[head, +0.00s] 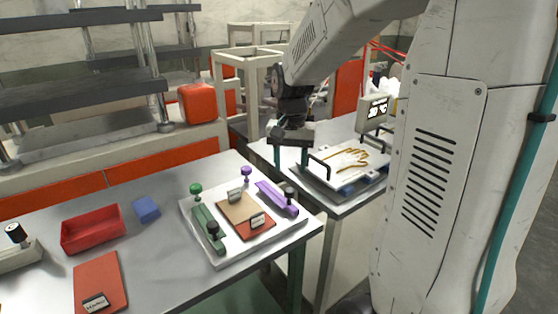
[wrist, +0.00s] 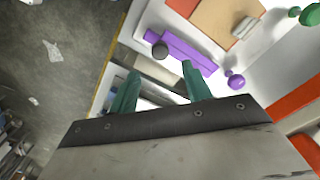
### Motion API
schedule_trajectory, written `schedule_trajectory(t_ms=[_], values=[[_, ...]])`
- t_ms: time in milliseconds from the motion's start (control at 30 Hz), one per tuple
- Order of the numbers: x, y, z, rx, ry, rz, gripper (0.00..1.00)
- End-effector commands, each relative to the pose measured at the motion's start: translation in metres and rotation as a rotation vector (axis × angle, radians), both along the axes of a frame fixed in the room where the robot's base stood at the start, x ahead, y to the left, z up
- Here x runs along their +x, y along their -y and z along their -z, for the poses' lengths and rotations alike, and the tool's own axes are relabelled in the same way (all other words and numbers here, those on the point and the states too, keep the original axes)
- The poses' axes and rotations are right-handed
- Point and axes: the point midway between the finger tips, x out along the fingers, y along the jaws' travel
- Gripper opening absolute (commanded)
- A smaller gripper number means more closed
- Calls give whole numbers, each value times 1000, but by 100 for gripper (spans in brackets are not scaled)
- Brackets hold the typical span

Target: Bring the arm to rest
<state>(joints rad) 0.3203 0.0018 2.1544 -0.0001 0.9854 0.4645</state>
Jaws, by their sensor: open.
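My gripper (head: 291,156) hangs from my arm in the head view, pointing down between the white tray and the press plate with the glove outline. In the wrist view my gripper (wrist: 160,88) shows two green fingers spread apart with nothing held between them. The gap between the two tables shows beyond the fingers. My arm is bent, its forearm coming in from the upper right.
A white tray (head: 221,258) holds a green bar, a purple bar (head: 275,198) and brown and red pieces. A red bin (head: 92,230), a blue block (head: 146,209) and a red-orange sheet (head: 99,283) lie to the left. A plate with black handles (head: 345,165) stands right.

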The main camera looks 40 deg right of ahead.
Motion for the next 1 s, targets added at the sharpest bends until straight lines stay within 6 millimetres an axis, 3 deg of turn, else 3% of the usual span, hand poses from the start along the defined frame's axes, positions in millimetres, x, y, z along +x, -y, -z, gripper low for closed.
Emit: schedule_trajectory(t_ms=[333,400,800,1000], values=[[-5,-2,2,6,-19,-52,49],[-24,-8,8,25,-64,-118,49],[-146,-88,-34,25,-57,-544,49],[-197,-116,-45,-8,11,-705,49]])
